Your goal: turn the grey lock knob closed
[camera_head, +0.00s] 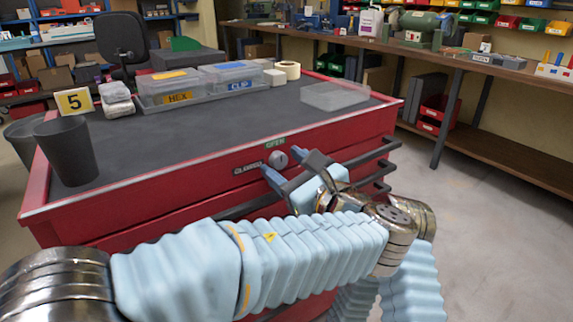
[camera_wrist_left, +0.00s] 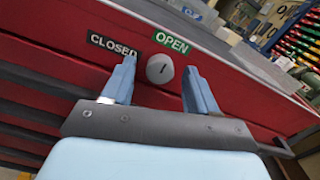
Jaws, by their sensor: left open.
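The grey lock knob (camera_head: 278,159) is on the upper front of the red tool cabinet (camera_head: 130,200). In the left wrist view the round knob (camera_wrist_left: 160,69) shows a dark mark on its face. A green OPEN label (camera_wrist_left: 172,42) is above it to the right, and a black CLOSED label (camera_wrist_left: 114,45) is to its left. My left gripper (camera_wrist_left: 160,88) is open, its two blue fingers on either side of the knob with gaps visible; whether they reach its depth is unclear. It also shows in the head view (camera_head: 268,173). My right gripper is not in view.
Dark drawer handles (camera_head: 375,165) stick out below and right of the knob. On the cabinet top are lidded boxes labelled HEX (camera_head: 170,87) and CLIP (camera_head: 232,76), a clear lid (camera_head: 335,96) and a dark cup (camera_head: 66,150). The floor at right is clear.

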